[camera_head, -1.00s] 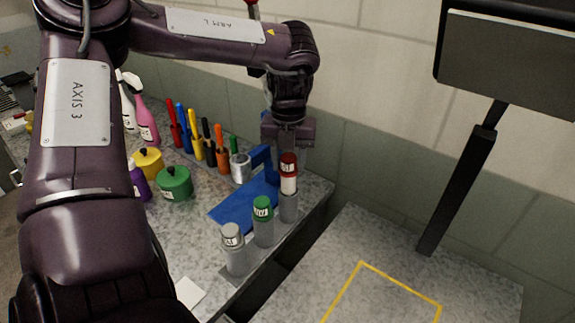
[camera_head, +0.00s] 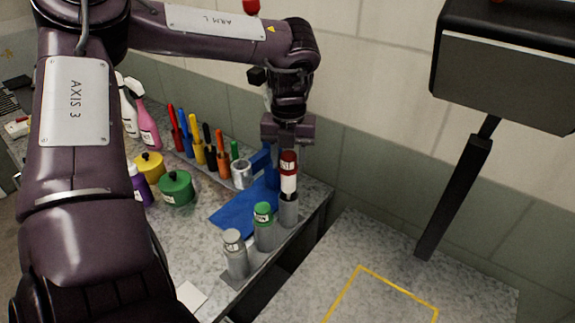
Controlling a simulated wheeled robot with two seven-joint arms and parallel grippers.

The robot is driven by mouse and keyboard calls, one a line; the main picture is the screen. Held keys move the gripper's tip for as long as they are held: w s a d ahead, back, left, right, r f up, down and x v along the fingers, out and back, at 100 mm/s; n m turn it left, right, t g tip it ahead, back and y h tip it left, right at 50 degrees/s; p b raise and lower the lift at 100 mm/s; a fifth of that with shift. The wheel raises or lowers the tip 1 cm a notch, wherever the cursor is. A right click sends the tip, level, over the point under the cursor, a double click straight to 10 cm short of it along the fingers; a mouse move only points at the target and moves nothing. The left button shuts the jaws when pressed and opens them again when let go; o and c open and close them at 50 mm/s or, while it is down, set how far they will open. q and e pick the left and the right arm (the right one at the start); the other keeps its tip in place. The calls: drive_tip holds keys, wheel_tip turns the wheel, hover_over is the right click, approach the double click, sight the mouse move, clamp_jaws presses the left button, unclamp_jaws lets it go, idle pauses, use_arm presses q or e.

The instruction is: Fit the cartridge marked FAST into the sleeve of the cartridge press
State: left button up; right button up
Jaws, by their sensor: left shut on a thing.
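My left gripper (camera_head: 289,146) is shut on the red-topped cartridge (camera_head: 288,184), which has a white band. The cartridge stands upright, its lower part in or just over a grey holder (camera_head: 288,211) at the back of a row. A green-topped cartridge (camera_head: 263,212) and a grey-topped cartridge (camera_head: 233,240) stand in front of it. Their labels are too small to read surely. A blue stand (camera_head: 233,211) with a blue upright lies behind the row, partly hidden; I cannot tell whether it is the press. My right gripper is out of view.
Several coloured markers (camera_head: 196,140), a silver cup (camera_head: 242,174), yellow and green pots (camera_head: 175,190) and spray bottles (camera_head: 147,128) stand left on the speckled bench. A monitor (camera_head: 512,72) rises behind.

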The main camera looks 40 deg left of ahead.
use_arm(q)
drive_tip(key=shift+r+p, duration=0.65)
drive_tip(key=shift+r, duration=0.3)
drive_tip(key=shift+r+p, duration=1.15)
drive_tip(key=shift+r, duration=0.25)
drive_tip(key=shift+f, duration=0.1)
